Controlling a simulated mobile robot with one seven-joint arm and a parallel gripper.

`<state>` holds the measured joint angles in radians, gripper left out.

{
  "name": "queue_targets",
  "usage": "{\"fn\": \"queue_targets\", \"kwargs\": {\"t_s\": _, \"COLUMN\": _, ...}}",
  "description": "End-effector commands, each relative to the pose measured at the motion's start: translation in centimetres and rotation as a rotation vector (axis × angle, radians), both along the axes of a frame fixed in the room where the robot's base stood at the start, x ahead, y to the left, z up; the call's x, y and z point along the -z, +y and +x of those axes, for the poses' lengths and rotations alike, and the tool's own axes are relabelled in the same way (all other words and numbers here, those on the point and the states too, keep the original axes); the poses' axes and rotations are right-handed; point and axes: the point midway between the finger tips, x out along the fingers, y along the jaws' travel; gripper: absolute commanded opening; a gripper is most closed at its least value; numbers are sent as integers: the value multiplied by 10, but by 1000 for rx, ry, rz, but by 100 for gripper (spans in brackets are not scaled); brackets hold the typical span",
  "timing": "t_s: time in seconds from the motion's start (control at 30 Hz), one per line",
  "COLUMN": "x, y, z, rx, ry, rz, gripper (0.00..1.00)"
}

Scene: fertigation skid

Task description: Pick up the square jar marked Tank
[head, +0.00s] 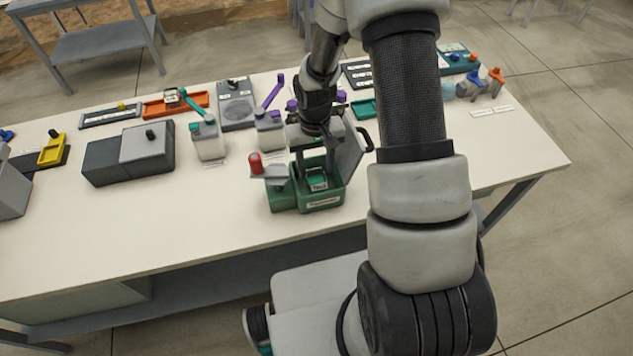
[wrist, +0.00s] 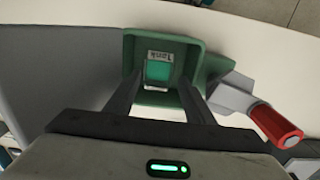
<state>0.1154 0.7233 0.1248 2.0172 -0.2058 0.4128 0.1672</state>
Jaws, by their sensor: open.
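The square jar marked Tank (head: 317,178) stands inside an open green box (head: 335,199). In the wrist view the jar (wrist: 158,71) shows a green square top and a white Tank label, inside the box (wrist: 192,47). My gripper (head: 315,168) is open and points down into the box. In the wrist view its fingers (wrist: 158,84) stand apart, one on each side of the jar. I cannot tell whether either finger touches it. The lower part of the jar is hidden in the box.
A grey panel with a black handle (head: 350,150) stands upright at the box's right. A red-knobbed grey lever (head: 256,163) is at its left. White jugs (head: 208,140) and a grey block (head: 147,145) stand farther left. The table's front (head: 190,220) is clear.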

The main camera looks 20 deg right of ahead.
Motion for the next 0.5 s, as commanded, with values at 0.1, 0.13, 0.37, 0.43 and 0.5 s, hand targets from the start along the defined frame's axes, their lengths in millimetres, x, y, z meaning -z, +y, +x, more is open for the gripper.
{"fn": "queue_targets", "kwargs": {"t_s": 0.1, "x": 11, "y": -1, "z": -3, "rx": -1, "ry": 3, "rz": 0, "gripper": 48}}
{"fn": "queue_targets", "kwargs": {"t_s": 0.13, "x": 16, "y": -2, "z": -4, "rx": -2, "ry": 4, "rz": 0, "gripper": 48}}
{"fn": "queue_targets", "kwargs": {"t_s": 0.37, "x": 47, "y": -4, "z": -6, "rx": -1, "ry": 2, "rz": -1, "gripper": 48}}
{"fn": "queue_targets", "kwargs": {"t_s": 0.43, "x": 51, "y": -4, "z": -6, "rx": -1, "ry": 1, "rz": -1, "gripper": 48}}
{"fn": "queue_targets", "kwargs": {"t_s": 0.5, "x": 52, "y": -4, "z": -5, "rx": -1, "ry": 0, "rz": -1, "gripper": 48}}
